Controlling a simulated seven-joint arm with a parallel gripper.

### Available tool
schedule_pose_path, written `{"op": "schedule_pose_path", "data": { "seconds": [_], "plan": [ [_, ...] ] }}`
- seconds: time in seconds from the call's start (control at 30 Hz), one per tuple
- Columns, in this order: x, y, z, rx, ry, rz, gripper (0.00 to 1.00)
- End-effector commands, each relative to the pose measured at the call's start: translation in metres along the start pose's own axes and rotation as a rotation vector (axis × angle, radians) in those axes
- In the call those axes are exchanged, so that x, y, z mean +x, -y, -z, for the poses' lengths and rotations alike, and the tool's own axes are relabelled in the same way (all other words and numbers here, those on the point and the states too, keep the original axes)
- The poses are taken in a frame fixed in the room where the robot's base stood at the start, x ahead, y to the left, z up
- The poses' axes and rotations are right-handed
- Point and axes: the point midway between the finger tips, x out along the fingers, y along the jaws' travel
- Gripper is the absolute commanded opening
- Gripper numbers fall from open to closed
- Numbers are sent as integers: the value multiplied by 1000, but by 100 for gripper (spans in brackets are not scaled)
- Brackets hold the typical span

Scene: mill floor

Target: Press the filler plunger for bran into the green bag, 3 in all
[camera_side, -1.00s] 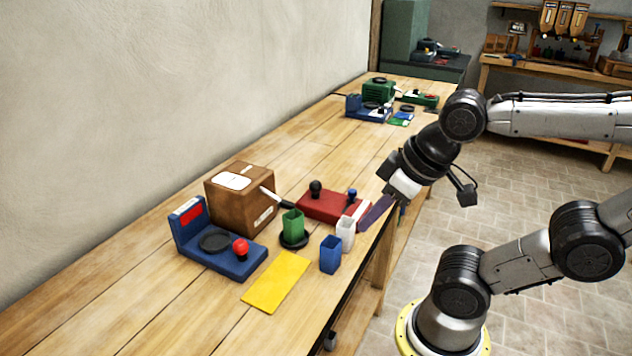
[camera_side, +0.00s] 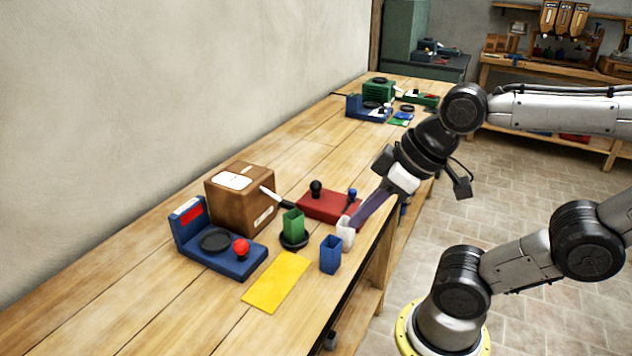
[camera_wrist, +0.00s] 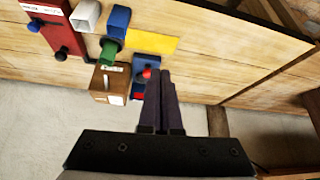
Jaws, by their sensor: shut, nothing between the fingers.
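The green bag (camera_side: 292,224) stands upright and open-topped on a round black pad; it also shows in the wrist view (camera_wrist: 108,52). A red block (camera_side: 326,206) behind it carries a black knob (camera_side: 316,187) and a blue knob (camera_side: 352,194); they also show in the wrist view (camera_wrist: 60,55) (camera_wrist: 34,26). The block's labels are too small to read, so I cannot tell which knob is for bran. My gripper (camera_side: 355,226) is shut and empty; its purple fingers overlap the white bag's right edge in the side view. In the wrist view the fingertips (camera_wrist: 159,71) appear beside the red knob.
A white bag (camera_side: 344,236) and a blue bag (camera_side: 330,255) stand near the table edge. A brown box (camera_side: 238,205) with a black-ended white lever is left of the green bag. A blue scale-like device (camera_side: 228,260) has a red knob (camera_side: 241,247). A yellow mat (camera_side: 275,283) lies in front.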

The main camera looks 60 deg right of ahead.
Motion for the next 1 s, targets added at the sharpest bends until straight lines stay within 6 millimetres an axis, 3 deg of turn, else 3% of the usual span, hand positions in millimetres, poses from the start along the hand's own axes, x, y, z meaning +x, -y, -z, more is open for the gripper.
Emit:
{"op": "schedule_pose_path", "data": {
  "seconds": [0.1, 0.23, 0.37, 0.5, 0.63, 0.77, 0.9, 1.0],
  "plan": [
    [-4, 14, 47, -28, -58, 96, 0],
    [6, 4, 105, 32, -109, 162, 0],
    [23, -28, 152, 124, -158, 189, 0],
    [44, -75, 186, 238, -205, 193, 0],
    [65, -128, 203, 355, -242, 180, 0],
    [84, -183, 205, 478, -270, 160, 0],
    [104, -238, 191, 619, -280, 136, 0],
    [114, -268, 176, 699, -276, 120, 0]
  ]
}}
